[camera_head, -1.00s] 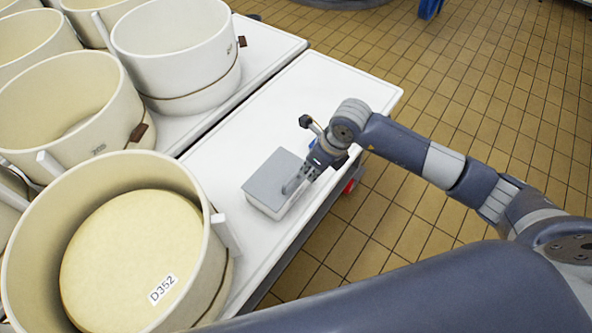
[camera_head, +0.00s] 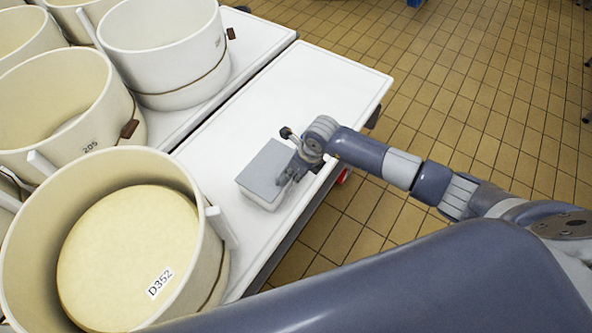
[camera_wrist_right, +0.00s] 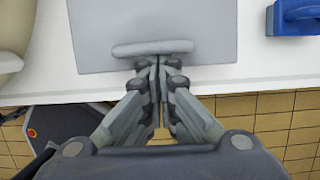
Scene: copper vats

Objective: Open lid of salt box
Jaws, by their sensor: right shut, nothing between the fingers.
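The salt box (camera_head: 262,200) stands on the white table near its edge, with a flat grey lid (camera_head: 262,168) closed on top. In the right wrist view the lid (camera_wrist_right: 150,22) fills the upper middle, and a light grey bar-like handle (camera_wrist_right: 152,48) lies along its near edge. My right gripper (camera_head: 281,183) is at the lid's right side. In the wrist view its fingertips (camera_wrist_right: 159,62) are together and empty, right at the handle; whether they touch it I cannot tell. My left gripper is not in view.
A white table (camera_head: 310,85) has free room behind the box. Large cream moulds stand at left, the nearest (camera_head: 215,240) holding a round cheese (camera_head: 125,250) marked D352. A blue object (camera_wrist_right: 296,16) lies right of the lid in the wrist view. Tiled floor (camera_head: 480,90) lies beyond.

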